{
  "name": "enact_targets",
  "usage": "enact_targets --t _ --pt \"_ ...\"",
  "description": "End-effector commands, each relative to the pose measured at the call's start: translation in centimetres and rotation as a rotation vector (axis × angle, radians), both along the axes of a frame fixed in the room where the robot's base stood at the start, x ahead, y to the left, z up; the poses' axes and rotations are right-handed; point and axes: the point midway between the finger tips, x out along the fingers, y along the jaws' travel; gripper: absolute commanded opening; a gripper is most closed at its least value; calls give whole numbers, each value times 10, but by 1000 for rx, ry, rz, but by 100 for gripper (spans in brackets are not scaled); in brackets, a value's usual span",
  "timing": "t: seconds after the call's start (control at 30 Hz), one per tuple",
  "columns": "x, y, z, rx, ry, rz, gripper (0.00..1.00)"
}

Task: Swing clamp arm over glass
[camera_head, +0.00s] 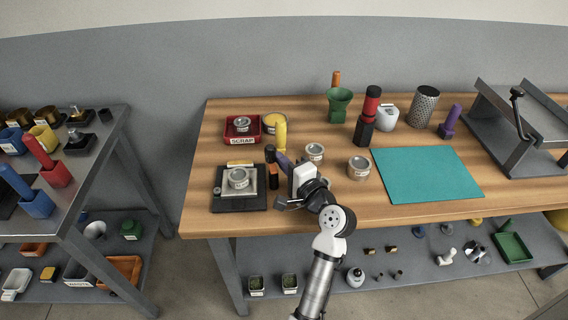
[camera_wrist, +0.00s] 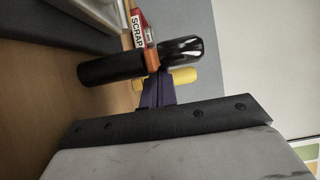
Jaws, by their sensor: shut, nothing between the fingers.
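The black base (camera_head: 226,200) stands on the left of the bench with a light square plate (camera_head: 250,187) and a labelled round tin (camera_head: 238,179) on it. I cannot make out a separate glass or tell which part is the clamp arm. A black post with an orange side (camera_head: 273,180) stands at the base's right, and a black knob (camera_head: 270,153) shows behind it. In the wrist view a black cylinder (camera_wrist: 108,68) and a glossy black knob (camera_wrist: 182,50) lie near my gripper (camera_wrist: 157,76). My gripper's dark purple fingers (camera_head: 275,155) are shut and empty, close to the knob; contact is unclear.
Open tins (camera_head: 315,152) (camera_head: 359,168) stand to the right. The teal mat (camera_head: 425,175) is bare.

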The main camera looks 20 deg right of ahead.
Motion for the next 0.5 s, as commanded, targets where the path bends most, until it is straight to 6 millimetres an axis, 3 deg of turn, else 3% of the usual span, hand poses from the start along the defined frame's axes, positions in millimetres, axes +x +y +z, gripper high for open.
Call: enact_targets --t 0.5 --pt "8 8 0 1 1 -2 0"
